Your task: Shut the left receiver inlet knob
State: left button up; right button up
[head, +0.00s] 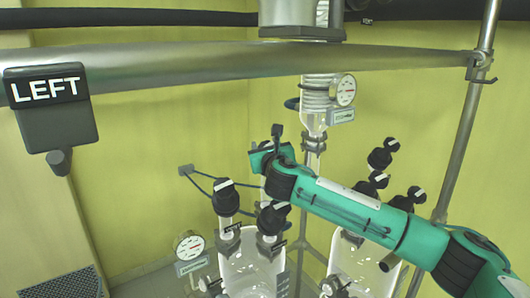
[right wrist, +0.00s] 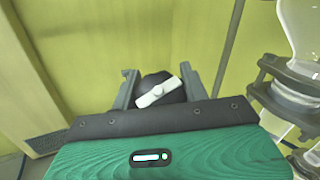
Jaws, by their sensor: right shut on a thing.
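My right gripper (right wrist: 158,88) has a finger on each side of a black knob with a white pointer bar (right wrist: 158,92) and is shut on it. The bar lies at a slant, rising to the right. In the head view my teal right arm reaches in from the right and the right gripper (head: 266,150) is at its far end, in front of the glassware. The held knob is hidden there, and no label on it can be read. The LEFT sign (head: 48,92) hangs at the left. My left gripper is not in view.
Below my arm stand a left glass vessel (head: 250,265) with black knobs (head: 225,198) on top and a right vessel (head: 362,262). More black-capped ports (head: 383,155) rise behind the arm. A gauge (head: 190,246) is at lower left. A metal rail (head: 200,62) crosses above.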

jog(key=m+h+b, duration=0.2)
jog(key=m+h, duration=0.2)
jog(key=shift+d+f+t, duration=0.1)
jog(key=shift+f+t, duration=0.05)
jog(key=shift+t, duration=0.25)
jog(key=shift+d+m+h+b, duration=0.15)
jog(key=shift+m+h+b, duration=0.25)
jog(key=shift+m+h, duration=0.55)
jog(key=shift+d+m+h+b, duration=0.1)
jog(key=shift+m+h+b, duration=0.3)
jog(key=shift+m+h, duration=0.5)
jog(key=shift+r, duration=0.2)
jog(key=o, duration=1)
jog(key=shift+r+b, duration=0.4)
jog(key=shift+r, duration=0.15)
notch_tip(320, 180, up, 19)
jog(key=b, duration=0.5)
